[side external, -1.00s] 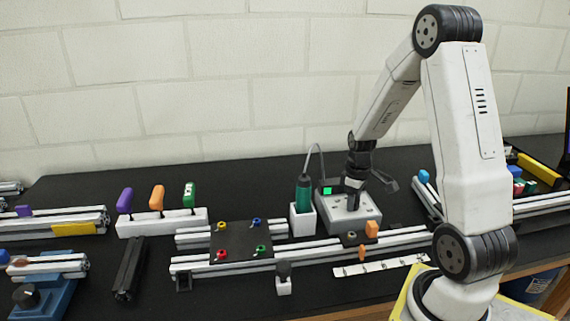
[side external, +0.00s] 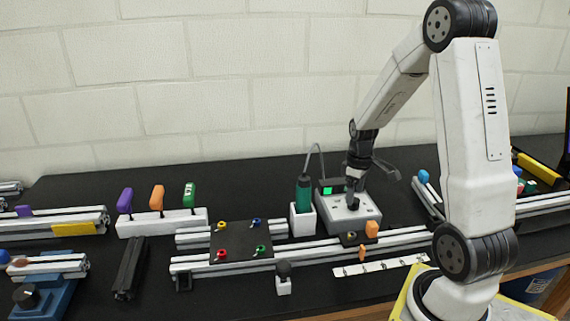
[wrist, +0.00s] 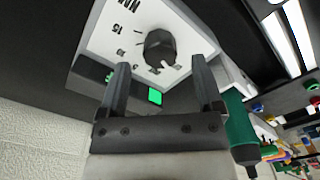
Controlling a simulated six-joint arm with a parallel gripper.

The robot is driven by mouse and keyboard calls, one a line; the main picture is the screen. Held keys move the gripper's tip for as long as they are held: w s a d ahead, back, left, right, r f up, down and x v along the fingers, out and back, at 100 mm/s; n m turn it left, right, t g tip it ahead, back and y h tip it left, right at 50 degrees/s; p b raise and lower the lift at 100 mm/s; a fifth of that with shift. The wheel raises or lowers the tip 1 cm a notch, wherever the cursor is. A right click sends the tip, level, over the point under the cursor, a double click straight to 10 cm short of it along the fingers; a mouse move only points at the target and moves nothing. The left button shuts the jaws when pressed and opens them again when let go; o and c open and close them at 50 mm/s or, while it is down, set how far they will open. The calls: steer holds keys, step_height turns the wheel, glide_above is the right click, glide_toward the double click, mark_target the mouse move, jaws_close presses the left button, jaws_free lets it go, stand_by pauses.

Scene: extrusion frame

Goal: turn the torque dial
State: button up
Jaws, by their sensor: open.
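The torque dial is a black knob (wrist: 160,47) with a white pointer mark, on the light top face of a control box (side external: 337,213). The knob shows just beyond and between the fingertips, with no visible contact. In the side view my gripper (side external: 352,188) is over the box, and hides part of the dial area. A green display (side external: 326,190) is lit on the box.
A green screwdriver (side external: 303,193) with a cable stands in a white holder (side external: 302,220) left of the box. Aluminium rails (side external: 210,267) and a dark plate (side external: 240,240) lie further left.

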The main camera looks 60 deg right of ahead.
steer(key=shift+r, duration=2.4)
steer(key=shift+a, duration=0.1)
steer(key=a+f+t, duration=0.2)
steer(key=a+f, duration=0.1)
steer(key=a, duration=2.1)
steer(key=shift+t, duration=0.3)
steer(key=shift+w, duration=0.1)
